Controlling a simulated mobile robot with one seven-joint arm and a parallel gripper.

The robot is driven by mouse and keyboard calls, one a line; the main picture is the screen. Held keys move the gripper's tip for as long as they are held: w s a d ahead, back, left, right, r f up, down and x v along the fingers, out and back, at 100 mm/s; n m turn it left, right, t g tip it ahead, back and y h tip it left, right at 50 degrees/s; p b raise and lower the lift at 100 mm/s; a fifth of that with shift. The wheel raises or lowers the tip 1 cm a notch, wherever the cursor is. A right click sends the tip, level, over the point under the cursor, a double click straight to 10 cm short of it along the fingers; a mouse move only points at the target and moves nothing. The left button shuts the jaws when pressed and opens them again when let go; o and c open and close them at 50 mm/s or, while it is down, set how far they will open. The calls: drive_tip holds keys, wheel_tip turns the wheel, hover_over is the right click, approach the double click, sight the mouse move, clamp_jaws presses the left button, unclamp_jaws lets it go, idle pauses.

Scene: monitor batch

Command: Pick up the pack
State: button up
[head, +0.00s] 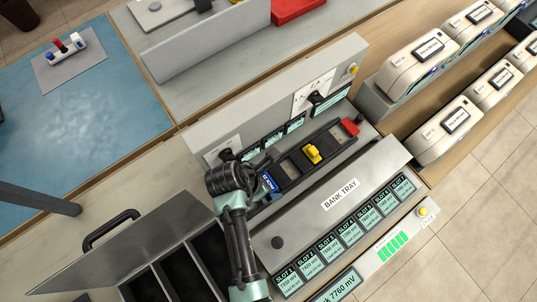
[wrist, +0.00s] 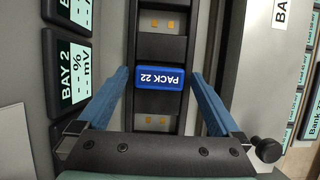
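The blue pack labelled PACK 22 (wrist: 161,78) sits in a dark slotted rail in the wrist view, its label upside down. In the head view the pack (head: 269,183) shows at the near left end of the dark rail (head: 292,168), right beside my gripper. My gripper (wrist: 160,74) is open, with one blue finger on each side of the pack. A gap shows between each finger and the pack. The height of the fingertips over the pack is hard to tell.
An open case (head: 140,250) is at lower left.

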drive_tip(key=c, duration=1.5)
